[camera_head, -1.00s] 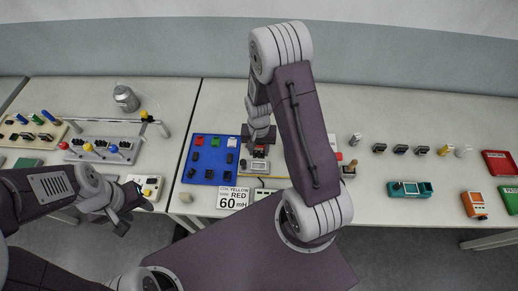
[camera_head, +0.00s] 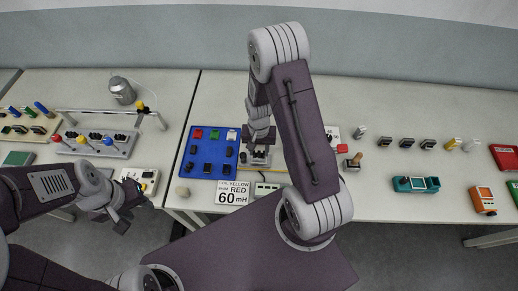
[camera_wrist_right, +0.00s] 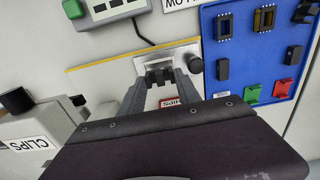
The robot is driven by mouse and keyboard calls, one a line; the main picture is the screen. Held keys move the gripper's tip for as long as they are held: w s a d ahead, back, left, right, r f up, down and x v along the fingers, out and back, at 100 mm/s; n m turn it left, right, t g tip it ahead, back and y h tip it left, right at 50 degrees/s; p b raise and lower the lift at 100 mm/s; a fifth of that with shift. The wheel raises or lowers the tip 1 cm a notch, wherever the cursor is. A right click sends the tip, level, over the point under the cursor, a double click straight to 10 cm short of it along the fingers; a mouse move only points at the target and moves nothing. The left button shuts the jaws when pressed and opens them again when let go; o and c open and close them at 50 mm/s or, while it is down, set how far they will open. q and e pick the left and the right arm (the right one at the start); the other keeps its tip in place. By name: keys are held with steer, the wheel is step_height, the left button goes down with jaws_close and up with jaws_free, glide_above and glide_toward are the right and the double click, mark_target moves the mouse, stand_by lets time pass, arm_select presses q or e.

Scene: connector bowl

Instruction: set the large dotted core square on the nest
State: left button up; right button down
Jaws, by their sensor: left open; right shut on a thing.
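My right gripper (camera_head: 259,147) is over the metal nest plate in the middle of the table and is shut on a dark pronged piece, which looks like the core. In the right wrist view the dark piece (camera_wrist_right: 158,74) sits between the fingertips, in front of the nest plate (camera_wrist_right: 148,66). I cannot make out dots on it, nor whether it touches the nest. A round dark knob (camera_wrist_right: 195,65) is beside the plate. My left gripper (camera_head: 126,217) is open and empty, low at the left, by the table's front edge.
A blue tray (camera_head: 184,165) with dark cores and red, green and white blocks lies left of the nest. A 60 mH card (camera_head: 231,193) and a grey meter box (camera_head: 266,189) are in front. A wooden-handled stamp (camera_head: 354,161) and a teal device (camera_head: 416,184) stand to the right.

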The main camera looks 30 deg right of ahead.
steer(key=shift+f+b, duration=0.95)
steer(key=shift+f, duration=0.45)
steer(key=c, duration=0.8)
jaws_free()
steer(key=shift+o, duration=0.2)
step_height(320, 180, up, 9)
steer(key=shift+r+b, duration=0.1)
steer(key=shift+b, duration=0.2)
